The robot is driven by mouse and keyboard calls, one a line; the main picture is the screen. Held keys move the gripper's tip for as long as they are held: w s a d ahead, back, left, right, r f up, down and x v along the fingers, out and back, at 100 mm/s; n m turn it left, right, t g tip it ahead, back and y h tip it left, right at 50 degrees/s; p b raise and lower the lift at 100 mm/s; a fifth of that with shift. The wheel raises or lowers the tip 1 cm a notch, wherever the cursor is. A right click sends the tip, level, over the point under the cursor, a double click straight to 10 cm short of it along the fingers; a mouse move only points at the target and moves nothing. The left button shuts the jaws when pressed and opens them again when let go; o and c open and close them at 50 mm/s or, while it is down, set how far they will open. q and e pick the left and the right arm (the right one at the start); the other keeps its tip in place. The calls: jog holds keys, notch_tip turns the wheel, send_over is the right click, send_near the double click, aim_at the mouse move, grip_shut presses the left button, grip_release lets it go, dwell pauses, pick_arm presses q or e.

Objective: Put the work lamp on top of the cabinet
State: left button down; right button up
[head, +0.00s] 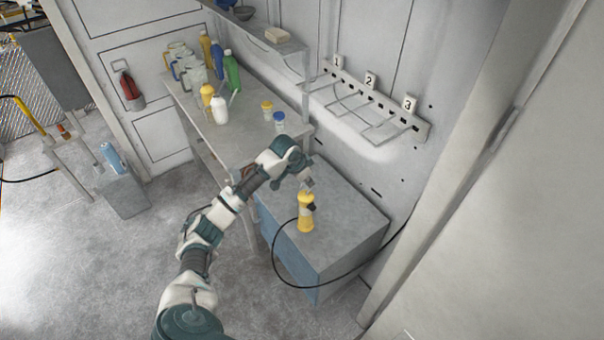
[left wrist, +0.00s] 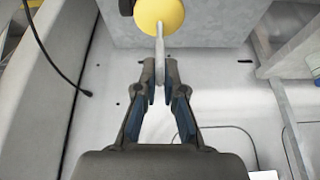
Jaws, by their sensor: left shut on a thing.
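The work lamp (head: 306,214) is yellow with a black part on its side and a black cable. It hangs or stands upright over the top of the grey cabinet with a blue front (head: 350,222); I cannot tell whether its base touches. My left gripper (head: 308,185) is just above the lamp. In the left wrist view my left gripper (left wrist: 160,78) is shut on the lamp's thin grey hook, with the lamp's round yellow end (left wrist: 158,14) beyond the fingertips. My right gripper is not in view.
A workbench (head: 245,130) with several bottles and jars stands behind the cabinet. A numbered hook rack (head: 370,98) is on the wall above. The lamp's cable (head: 290,284) loops past the cabinet's front. The cabinet top around the lamp is clear.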

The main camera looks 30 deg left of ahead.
pick_arm(q)
jog(key=w+a+f+p, duration=0.1)
jog(key=w+a+f, duration=0.3)
jog(key=w+a, duration=0.2)
jog(key=shift+w+a+f+p, duration=0.15)
jog(key=shift+w+a+p, duration=0.1)
jog(key=shift+a+p, duration=0.15)
jog(key=c, duration=1.3)
grip_release()
jog(key=shift+f, duration=0.1)
jog(key=b+v, duration=0.1)
jog(key=v, duration=1.1)
jog(key=shift+s+b, duration=0.1)
jog(key=shift+b, duration=0.2)
jog(key=shift+a, duration=0.1)
